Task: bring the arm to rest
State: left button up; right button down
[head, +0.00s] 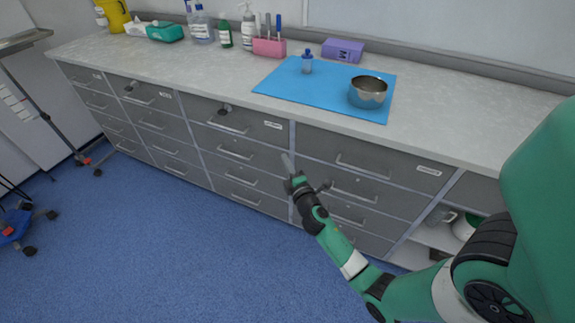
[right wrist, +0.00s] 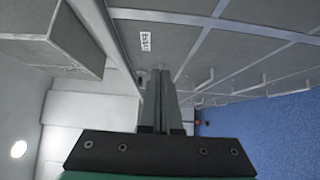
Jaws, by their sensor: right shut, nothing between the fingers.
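My right arm comes in from the right in the head view, green with dark joints. Its gripper (head: 288,165) is in front of the drawer fronts, below the countertop edge and apart from the drawers. In the right wrist view the two fingers (right wrist: 160,95) lie together, shut with nothing between them. My left gripper is in neither view.
A grey counter (head: 205,70) with drawers runs along the wall. On it lies a blue mat (head: 285,82) with a metal bowl (head: 368,98) and a small bottle (head: 307,64). A purple box (head: 343,50) stands behind. The blue floor (head: 130,250) is clear before the drawers.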

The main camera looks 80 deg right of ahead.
jog(key=shift+v, duration=1.1)
jog(key=shift+w, duration=0.1)
jog(key=shift+a, duration=0.1)
